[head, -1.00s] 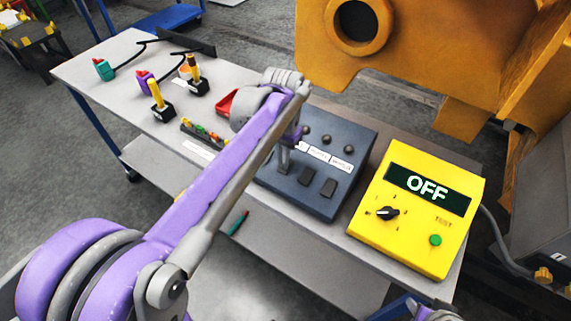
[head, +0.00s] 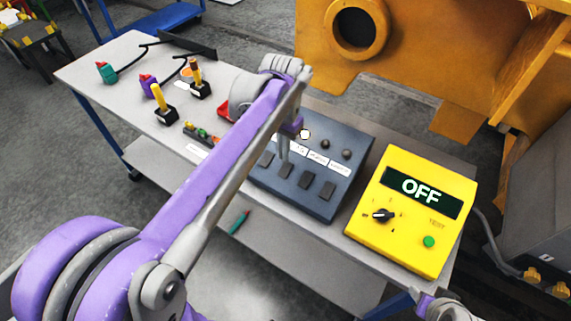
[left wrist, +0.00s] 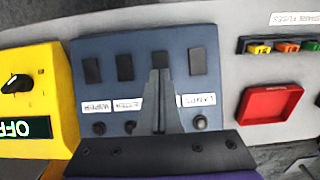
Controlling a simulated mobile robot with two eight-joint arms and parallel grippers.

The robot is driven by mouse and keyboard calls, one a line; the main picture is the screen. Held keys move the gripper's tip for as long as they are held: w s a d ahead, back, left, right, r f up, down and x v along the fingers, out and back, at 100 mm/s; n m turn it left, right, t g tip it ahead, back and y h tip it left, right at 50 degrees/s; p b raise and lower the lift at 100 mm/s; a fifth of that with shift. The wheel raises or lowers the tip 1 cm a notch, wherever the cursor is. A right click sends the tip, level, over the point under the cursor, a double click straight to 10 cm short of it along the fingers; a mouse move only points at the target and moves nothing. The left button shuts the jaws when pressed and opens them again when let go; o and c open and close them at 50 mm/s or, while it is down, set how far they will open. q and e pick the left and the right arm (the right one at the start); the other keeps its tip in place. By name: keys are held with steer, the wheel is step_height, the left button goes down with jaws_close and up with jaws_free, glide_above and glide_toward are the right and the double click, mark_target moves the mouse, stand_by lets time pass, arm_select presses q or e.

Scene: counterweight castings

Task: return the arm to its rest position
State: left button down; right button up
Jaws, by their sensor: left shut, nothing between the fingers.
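My left arm reaches from the lower left over the dark blue switch panel (head: 318,205). Its gripper (head: 284,158) points down just above the panel's black rocker switches, such as this one (head: 307,181), apparently clear of them. A round lamp (head: 305,134) on the panel glows white; the other visible lamps are dark. The arm hides part of the panel. The right gripper does not show; only a bit of my right arm is at the bottom right.
A yellow tester (head: 408,222) reading OFF stands right of the panel. A red tray (left wrist: 270,104), a fuse strip (head: 200,133) and levers (head: 165,105) lie left on the grey bench (head: 110,75). A large orange casting (head: 400,50) stands behind.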

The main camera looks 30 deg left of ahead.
arm_select(q)
steer(key=shift+w+r, duration=0.1)
steer(key=shift+r, duration=0.65)
steer(key=s+d+f+t, duration=0.3)
steer(key=s+f, duration=0.1)
steer(key=s, duration=0.3)
steer(key=s+d+f+n+t, duration=0.1)
steer(key=s+d+f+t, duration=0.1)
steer(key=s+f, duration=0.3)
steer(key=shift+s+d+f+t, duration=0.25)
steer(key=shift+s+d+t, duration=0.15)
steer(key=shift+s+d, duration=0.55)
